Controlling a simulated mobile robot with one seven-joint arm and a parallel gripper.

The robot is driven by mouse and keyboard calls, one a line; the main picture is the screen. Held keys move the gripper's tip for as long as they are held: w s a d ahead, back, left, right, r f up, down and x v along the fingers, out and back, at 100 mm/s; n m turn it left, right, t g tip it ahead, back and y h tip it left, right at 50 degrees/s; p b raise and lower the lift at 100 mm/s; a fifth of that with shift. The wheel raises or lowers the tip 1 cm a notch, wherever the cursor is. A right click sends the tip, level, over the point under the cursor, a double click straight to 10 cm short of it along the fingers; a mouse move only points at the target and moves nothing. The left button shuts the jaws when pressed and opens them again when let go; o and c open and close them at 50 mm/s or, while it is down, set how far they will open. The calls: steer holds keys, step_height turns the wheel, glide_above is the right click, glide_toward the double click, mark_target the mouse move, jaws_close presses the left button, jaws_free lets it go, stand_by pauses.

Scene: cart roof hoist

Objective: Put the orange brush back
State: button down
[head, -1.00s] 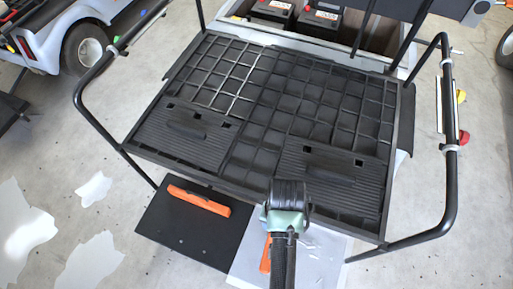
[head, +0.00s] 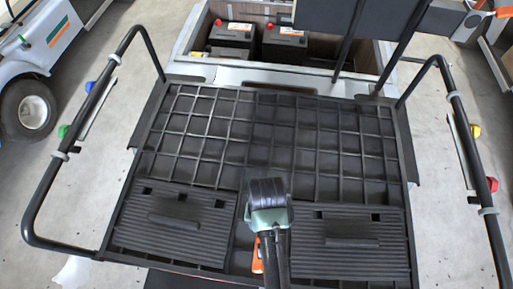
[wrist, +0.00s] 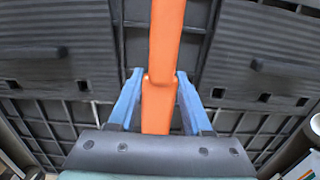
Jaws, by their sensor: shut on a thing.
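The orange brush (wrist: 166,35) is a long orange bar in the wrist view, running up the middle between the blue fingers. My gripper (wrist: 158,76) is shut on it. In the head view, only a short orange piece of the brush (head: 257,256) shows beside my arm, over the front middle of the black rack. My arm hides the rest, and the fingers are not visible there. I cannot tell how far above the rack the brush is, or whether it touches it. Its bristles are not visible.
The black gridded rack (head: 290,135) has ribbed panels at left (head: 170,235) and right (head: 345,245). Black tube rails stand at its left (head: 75,150) and right (head: 470,150). Two batteries (head: 232,38) sit in the bay behind. Posts (head: 350,40) rise at the back.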

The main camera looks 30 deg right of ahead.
steer(key=f, duration=0.5)
steer(key=shift+s, duration=0.25)
steer(key=shift+f+b, duration=0.5)
steer(key=shift+f, duration=1.4)
steer(key=shift+f, duration=0.2)
steer(key=shift+c, duration=1.7)
jaws_free()
steer(key=shift+r, duration=0.15)
